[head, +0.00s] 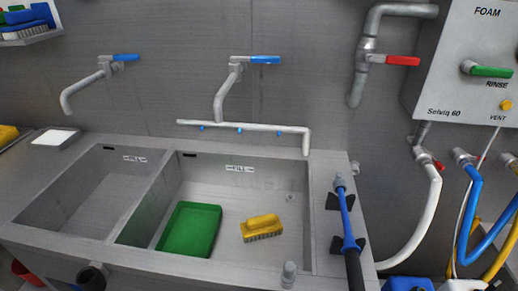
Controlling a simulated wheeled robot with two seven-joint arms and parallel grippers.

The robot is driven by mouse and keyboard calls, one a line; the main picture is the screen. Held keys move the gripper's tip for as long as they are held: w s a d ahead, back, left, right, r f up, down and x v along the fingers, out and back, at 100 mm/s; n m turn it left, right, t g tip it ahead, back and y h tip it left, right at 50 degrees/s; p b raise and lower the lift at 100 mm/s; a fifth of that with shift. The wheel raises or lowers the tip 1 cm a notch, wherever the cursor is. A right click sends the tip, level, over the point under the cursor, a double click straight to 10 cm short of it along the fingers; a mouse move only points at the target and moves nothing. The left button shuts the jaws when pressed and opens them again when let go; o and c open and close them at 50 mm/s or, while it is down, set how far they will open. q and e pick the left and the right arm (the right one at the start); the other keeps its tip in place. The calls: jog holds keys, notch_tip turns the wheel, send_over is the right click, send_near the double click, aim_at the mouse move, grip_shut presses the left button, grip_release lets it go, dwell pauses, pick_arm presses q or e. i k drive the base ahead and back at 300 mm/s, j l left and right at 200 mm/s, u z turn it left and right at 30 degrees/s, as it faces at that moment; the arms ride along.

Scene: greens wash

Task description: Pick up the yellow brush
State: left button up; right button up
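The yellow brush (262,227) lies in the right basin (240,177) of the steel double sink, bristles down on the basin floor. A green tray (189,229) lies just to its left in the same basin, with a small gap between them. The brush is fully visible and nothing covers it. Neither of my grippers shows in the head view.
The left basin (85,190) looks empty. A spray lance (347,225) with a blue and black handle rests in black holders on the sink's right side. A white pipe (245,127) and a blue-handled tap (232,85) overhang the right basin's back edge.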

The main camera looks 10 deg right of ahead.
aim_at(262, 228)
jog(key=i+j+z, duration=0.25)
jog(key=i+j, duration=0.15)
jog(key=i+j+z, duration=0.25)
jog(key=i+j, duration=0.15)
jog(key=k+z, duration=0.2)
jog(key=k, duration=0.15)
jog(key=i+u, duration=0.2)
jog(key=i, duration=0.15)
